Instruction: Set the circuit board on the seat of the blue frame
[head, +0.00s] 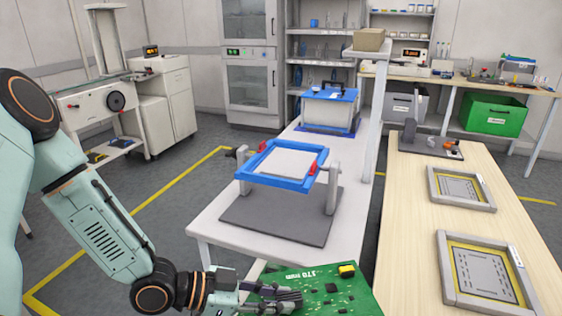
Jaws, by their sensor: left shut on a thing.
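The green circuit board (335,286) is at the bottom of the head view, in front of the white bench, with a yellow part on it and its lower edge cut off. My left gripper (285,297) is shut on the board at its left side. The blue frame (262,176) is farther back, held between two grey posts on a dark grey base plate. It has red clips on its left and right sides, and a pale area shows inside it. The board is apart from the frame. My right gripper is not in view.
The white bench (210,222) carries the frame stand and, farther back, a blue-topped box (330,108). A pale post (373,120) rises at the bench's right. The wooden table (405,205) on the right holds two grey-framed trays (462,190).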

